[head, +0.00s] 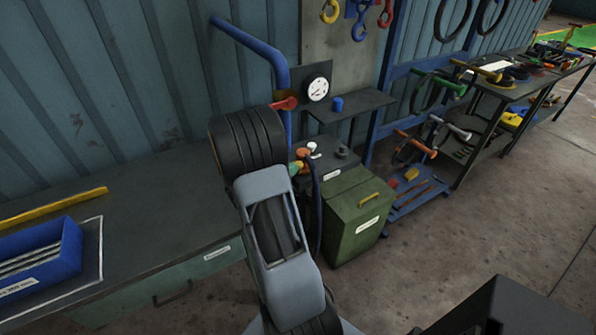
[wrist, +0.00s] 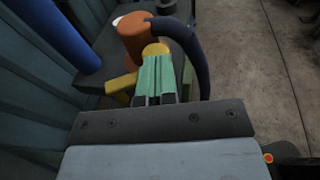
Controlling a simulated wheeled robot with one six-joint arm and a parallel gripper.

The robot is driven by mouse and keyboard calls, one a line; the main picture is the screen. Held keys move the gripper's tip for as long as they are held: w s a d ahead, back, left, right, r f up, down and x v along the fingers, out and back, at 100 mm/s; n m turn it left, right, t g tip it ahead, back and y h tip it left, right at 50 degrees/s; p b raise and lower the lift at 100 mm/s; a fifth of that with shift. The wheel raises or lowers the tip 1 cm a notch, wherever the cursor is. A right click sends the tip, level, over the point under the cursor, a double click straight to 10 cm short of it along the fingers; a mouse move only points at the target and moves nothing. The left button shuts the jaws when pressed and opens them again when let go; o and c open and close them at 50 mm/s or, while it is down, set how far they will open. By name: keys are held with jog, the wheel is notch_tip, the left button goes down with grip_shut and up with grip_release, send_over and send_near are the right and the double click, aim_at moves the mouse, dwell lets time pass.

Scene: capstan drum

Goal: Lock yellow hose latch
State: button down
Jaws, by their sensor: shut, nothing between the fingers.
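My gripper (wrist: 158,78) is shut, with its green fingers together and nothing between them. A rounded yellow part (wrist: 155,49) shows just beyond the fingertips, and I cannot tell whether they touch it. A yellow block (wrist: 122,85) sticks out left of the fingers; I cannot tell which yellow part is the hose latch. An orange fitting (wrist: 138,32) stands behind them, and a dark hose (wrist: 190,45) arches down on the right. In the head view, my gripper (head: 295,168) is beside the orange fitting (head: 302,152), mostly hidden by my arm.
A blue pipe (head: 283,80) and a red lever (head: 286,103) are close to my arm, near a gauge (head: 318,89). A green cabinet (head: 355,212) stands right of the hose. A bench (head: 150,225) with a blue bin (head: 40,262) is at left.

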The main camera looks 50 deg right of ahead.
jog(key=shift+s+d, duration=0.2)
jog(key=shift+d, duration=0.35)
jog(key=shift+s+d+r, duration=0.1)
jog(key=shift+r, duration=0.1)
jog(key=shift+a, duration=0.2)
jog(key=s+v, duration=0.2)
jog(key=v, duration=1.1)
jog(key=shift+s+a+b, duration=0.45)
jog(key=shift+s+a, duration=0.15)
jog(key=shift+a, duration=0.05)
jog(key=shift+f, duration=0.2)
